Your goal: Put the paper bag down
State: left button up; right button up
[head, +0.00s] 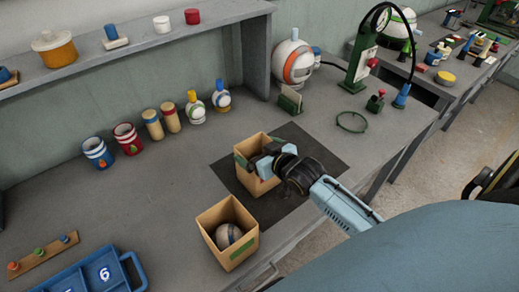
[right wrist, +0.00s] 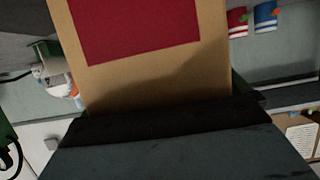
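A tan open-topped paper bag (head: 259,184) is upright over the dark mat (head: 312,150) on the grey bench. My right gripper (head: 262,158) is at its top, coming in from the right, and looks shut on the bag. In the right wrist view the bag (right wrist: 205,55) fills the middle, close in front of the dark gripper, with a red label on its face. The fingertips are mostly hidden there. I cannot tell whether the bag's base touches the mat. My left gripper is not in view.
A second paper bag (head: 243,249) with a green label and a striped ball (head: 228,236) inside stands nearer the front. A green ring (head: 352,122) and a green press (head: 360,60) are to the right. Cups, cylinders and bottles line the back; a blue tray (head: 92,275) is front left.

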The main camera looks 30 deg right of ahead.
jog(key=shift+r, duration=0.15)
jog(key=p+v, duration=0.1)
jog(key=v, duration=1.1)
